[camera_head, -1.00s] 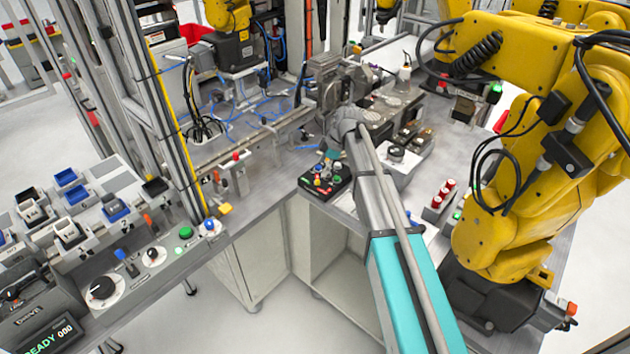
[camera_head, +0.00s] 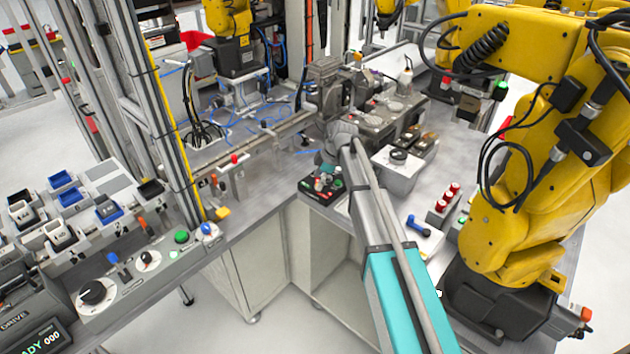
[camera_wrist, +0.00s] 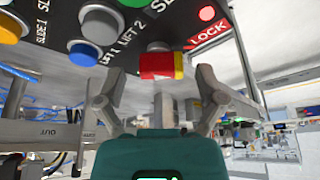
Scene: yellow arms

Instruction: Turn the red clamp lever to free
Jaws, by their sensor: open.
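In the wrist view a red handle with a yellow side (camera_wrist: 160,66) sticks out from a dark control panel (camera_wrist: 165,22), beside a lit red LOCK label. Its clamp marking is not readable. My gripper (camera_wrist: 155,88) is open, with one finger on each side of the handle's line and the handle just beyond. I cannot tell whether a finger touches it. In the head view my gripper (camera_head: 321,161) is small and partly hidden by my wrist, over the black button box (camera_head: 310,194). Another red-topped lever (camera_head: 234,159) stands on the rail to the left.
Coloured buttons, blue (camera_wrist: 84,50) and grey (camera_wrist: 102,24), sit close to the handle. A white bin (camera_head: 397,178) and a blue-handled lever (camera_head: 418,226) lie right of my arm. A large yellow arm (camera_head: 535,190) stands farther right.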

